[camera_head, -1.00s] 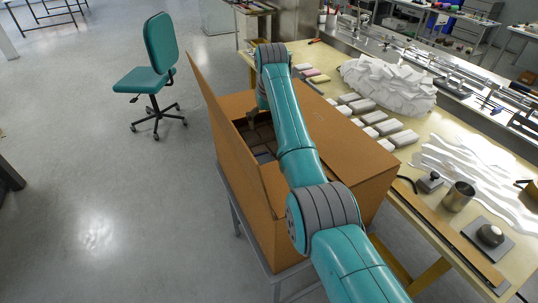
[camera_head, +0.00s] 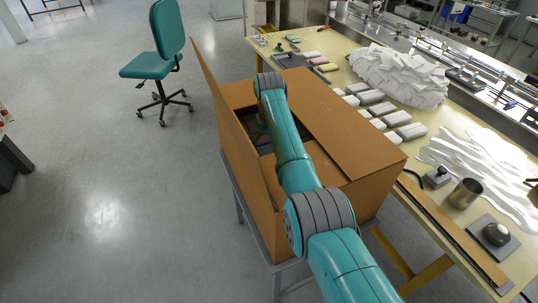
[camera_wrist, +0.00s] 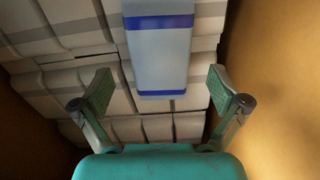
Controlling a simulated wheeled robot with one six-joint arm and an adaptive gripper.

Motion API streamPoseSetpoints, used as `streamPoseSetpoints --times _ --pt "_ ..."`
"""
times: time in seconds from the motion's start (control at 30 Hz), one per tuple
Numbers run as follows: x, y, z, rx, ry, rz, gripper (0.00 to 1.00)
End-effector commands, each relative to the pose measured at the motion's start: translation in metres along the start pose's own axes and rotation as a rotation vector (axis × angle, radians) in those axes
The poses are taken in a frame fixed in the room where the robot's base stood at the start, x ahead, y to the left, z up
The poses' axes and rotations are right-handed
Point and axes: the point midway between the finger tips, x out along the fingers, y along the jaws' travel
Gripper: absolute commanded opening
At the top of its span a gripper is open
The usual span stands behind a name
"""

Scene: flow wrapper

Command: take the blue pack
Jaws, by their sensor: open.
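In the wrist view a pale grey-blue pack with dark blue bands (camera_wrist: 159,58) lies inside the cardboard box, on top of several white packs (camera_wrist: 60,38). My gripper (camera_wrist: 160,90) is open, with its two fingers spread to the left and right of the pack's near end. Nothing is between the fingertips that I can see held, and I cannot tell how far above the pack they are. In the head view my arm reaches down into the open cardboard box (camera_head: 355,172), and the gripper and the pack are hidden there.
Brown box walls (camera_wrist: 275,80) stand close on the right and left of my gripper. A raised flap (camera_head: 232,120) is at the box's left. The yellow table (camera_head: 420,165) holds more wrapped packs (camera_head: 383,108) and a white heap (camera_head: 400,75). A teal chair (camera_head: 155,65) stands behind left.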

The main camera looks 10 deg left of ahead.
Motion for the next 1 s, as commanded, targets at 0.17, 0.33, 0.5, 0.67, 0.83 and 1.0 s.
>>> streamPoseSetpoints --times 0.17,0.33,0.5,0.67,0.83,1.0 --pt "0.023 0.000 0.001 0.000 -0.002 0.000 0.98" --pt "0.025 0.000 0.000 0.000 0.000 0.000 0.98" --pt "0.025 0.000 0.000 0.000 0.000 0.000 0.73" --pt "0.025 0.000 0.000 0.000 0.000 0.000 0.52" --pt "0.025 0.000 0.000 0.000 0.000 0.000 0.52" --pt "0.023 0.000 0.000 0.000 0.000 0.000 0.52"
